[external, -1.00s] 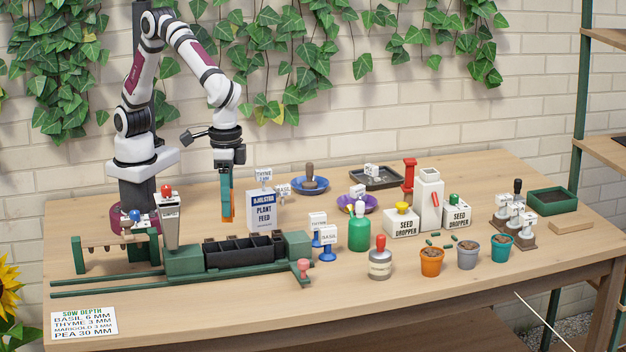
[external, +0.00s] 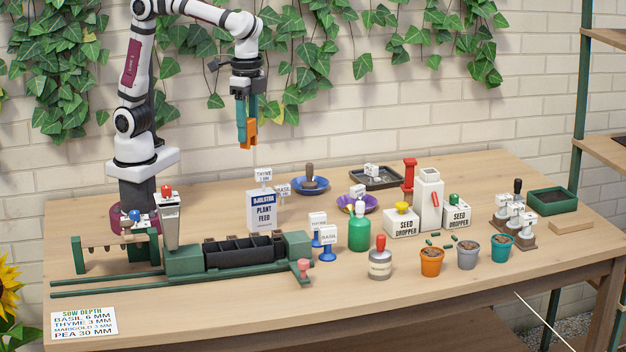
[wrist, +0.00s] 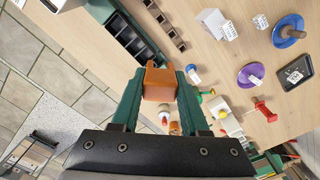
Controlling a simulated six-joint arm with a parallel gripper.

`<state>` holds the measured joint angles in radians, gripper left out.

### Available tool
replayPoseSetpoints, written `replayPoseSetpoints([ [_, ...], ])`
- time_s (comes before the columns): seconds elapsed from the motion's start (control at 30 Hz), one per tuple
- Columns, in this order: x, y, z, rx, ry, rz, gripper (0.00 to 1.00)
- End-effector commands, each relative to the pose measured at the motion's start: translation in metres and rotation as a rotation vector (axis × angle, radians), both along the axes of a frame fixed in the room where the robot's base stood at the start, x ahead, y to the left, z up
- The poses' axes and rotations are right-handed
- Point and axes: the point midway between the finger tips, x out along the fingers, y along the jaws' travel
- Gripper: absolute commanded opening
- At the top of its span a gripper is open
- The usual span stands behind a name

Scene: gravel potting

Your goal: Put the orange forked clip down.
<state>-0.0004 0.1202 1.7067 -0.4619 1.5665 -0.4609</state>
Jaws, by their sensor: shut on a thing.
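My gripper (external: 246,138) is shut on the orange forked clip (external: 249,133). The clip hangs from the fingertips in the air, above and behind the plant feed box. In the wrist view the clip (wrist: 160,83) sits between the two green fingers of my gripper (wrist: 160,95). It touches nothing but the fingers. Part of the clip is hidden by the fingers.
The white plant feed box (external: 260,211) stands below the clip, with a THYME tag (external: 264,174) above it. A blue saucer (external: 314,186) and a dark tray (external: 379,178) lie to the right. A black cell tray (external: 245,252) is in front. The table's left rear is fairly clear.

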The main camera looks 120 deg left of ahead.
Motion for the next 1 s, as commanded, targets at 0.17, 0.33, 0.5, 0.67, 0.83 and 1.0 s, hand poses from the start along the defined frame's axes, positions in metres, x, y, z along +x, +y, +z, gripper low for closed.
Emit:
replayPoseSetpoints([
  [0.17,0.0,0.0,0.0,0.0,0.0,0.0,0.0],
  [0.33,0.0,0.0,0.0,0.0,0.0,0.001,0.0],
  [0.5,0.006,0.005,-0.014,-0.002,0.006,0.07,0.0],
  [0.67,0.024,0.029,-0.07,-0.005,0.014,0.354,0.0],
  [0.83,0.034,0.059,-0.133,-0.001,0.01,0.664,0.0],
  [1.0,0.037,0.084,-0.165,0.001,0.003,0.792,0.0],
])
